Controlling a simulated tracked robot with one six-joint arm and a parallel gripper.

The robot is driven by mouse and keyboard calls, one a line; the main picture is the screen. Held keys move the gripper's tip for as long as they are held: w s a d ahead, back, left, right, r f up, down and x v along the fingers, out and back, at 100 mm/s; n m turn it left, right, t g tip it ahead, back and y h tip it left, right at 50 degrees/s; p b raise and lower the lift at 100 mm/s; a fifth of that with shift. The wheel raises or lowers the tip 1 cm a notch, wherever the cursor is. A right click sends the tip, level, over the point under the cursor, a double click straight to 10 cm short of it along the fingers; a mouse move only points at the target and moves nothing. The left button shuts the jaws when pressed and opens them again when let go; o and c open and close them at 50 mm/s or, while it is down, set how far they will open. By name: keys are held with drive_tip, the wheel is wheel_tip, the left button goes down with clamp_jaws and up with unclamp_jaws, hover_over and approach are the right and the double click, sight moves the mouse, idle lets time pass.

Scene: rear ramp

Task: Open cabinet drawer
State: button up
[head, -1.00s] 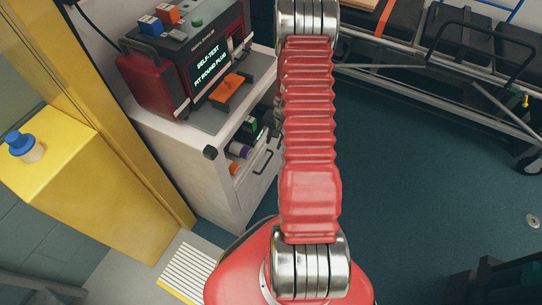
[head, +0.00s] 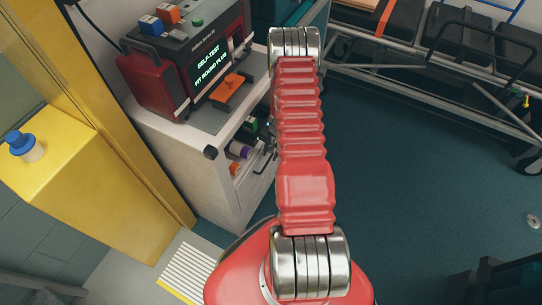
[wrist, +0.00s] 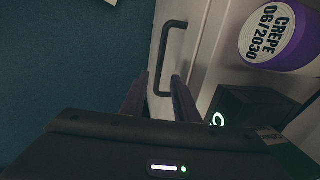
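The white cabinet (head: 205,180) stands left of my arm in the head view. Its drawer front, below an open shelf, carries a dark handle (head: 262,163), and the drawer looks shut. In the wrist view the handle (wrist: 160,55) is a dark bar on the pale drawer front (wrist: 205,50). My gripper (wrist: 159,82) is open. Its two dark fingers point at the drawer front, with the lower end of the handle between them in the picture. I cannot tell whether they touch it. In the head view the gripper is mostly hidden behind my arm.
A red device (head: 190,65) with a lit screen sits on the cabinet top. The shelf holds rolls, one purple-edged (head: 240,149), and a dark box (wrist: 245,110) beside the fingers. A yellow unit (head: 75,190) stands left. A stretcher (head: 440,60) is at back right; floor between is clear.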

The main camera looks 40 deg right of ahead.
drive_tip(key=shift+w+a+f, duration=0.1)
drive_tip(key=shift+w+f, duration=0.05)
drive_tip(key=shift+f, duration=0.55)
drive_tip(key=shift+w+f, duration=0.1)
drive_tip(key=shift+f, duration=0.55)
drive_tip(key=shift+c, duration=0.3)
clamp_jaws()
drive_tip(key=shift+w, duration=0.15)
